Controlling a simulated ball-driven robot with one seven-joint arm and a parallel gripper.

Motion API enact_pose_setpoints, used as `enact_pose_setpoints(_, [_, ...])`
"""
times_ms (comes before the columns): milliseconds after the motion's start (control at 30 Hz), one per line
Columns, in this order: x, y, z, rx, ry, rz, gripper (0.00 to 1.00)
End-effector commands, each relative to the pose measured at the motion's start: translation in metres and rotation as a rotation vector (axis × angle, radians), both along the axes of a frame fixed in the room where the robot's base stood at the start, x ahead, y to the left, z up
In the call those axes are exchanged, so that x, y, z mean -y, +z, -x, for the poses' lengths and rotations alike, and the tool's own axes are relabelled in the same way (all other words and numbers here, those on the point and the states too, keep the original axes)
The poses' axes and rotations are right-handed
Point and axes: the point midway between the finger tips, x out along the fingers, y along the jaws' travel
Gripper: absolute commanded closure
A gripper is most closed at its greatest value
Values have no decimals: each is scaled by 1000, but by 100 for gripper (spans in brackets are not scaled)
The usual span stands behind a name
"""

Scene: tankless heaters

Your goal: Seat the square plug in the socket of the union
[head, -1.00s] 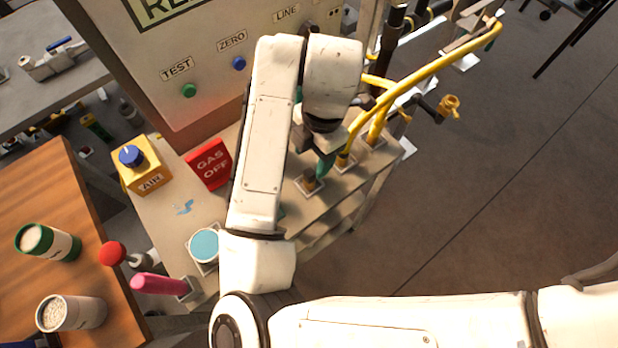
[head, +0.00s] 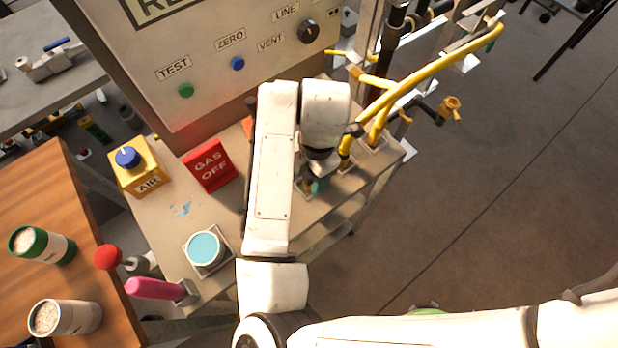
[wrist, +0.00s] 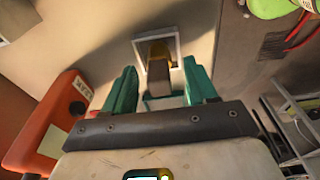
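In the wrist view, a brass and dark grey-brown fitting (wrist: 159,66) stands in a pale square holder (wrist: 141,53). It may be the square plug, but I cannot tell for sure. My gripper (wrist: 162,88) has teal fingers, one on each side of the fitting, with visible gaps. It is open and seems to hold nothing. In the head view, my gripper (head: 315,186) is low over the bench, mostly hidden by my arm. A brass fitting (head: 451,106) on a dark pipe sticks out at the right; I cannot tell whether it is the union.
Yellow hoses (head: 432,75) rise from holders right of my gripper. A grey panel (head: 205,95) stands behind the bench. A red GAS OFF sign (head: 208,165), a yellow AIR box (head: 139,166) and a teal-topped round item (head: 203,249) are to the left.

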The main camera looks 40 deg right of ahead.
Motion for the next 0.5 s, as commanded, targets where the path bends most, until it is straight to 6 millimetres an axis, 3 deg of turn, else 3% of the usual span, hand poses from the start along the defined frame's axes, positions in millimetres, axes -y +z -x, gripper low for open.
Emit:
enact_pose_setpoints(67, [0,0,0,0,0,0,51])
enact_pose_setpoints(500, [0,0,0,0,0,0,93])
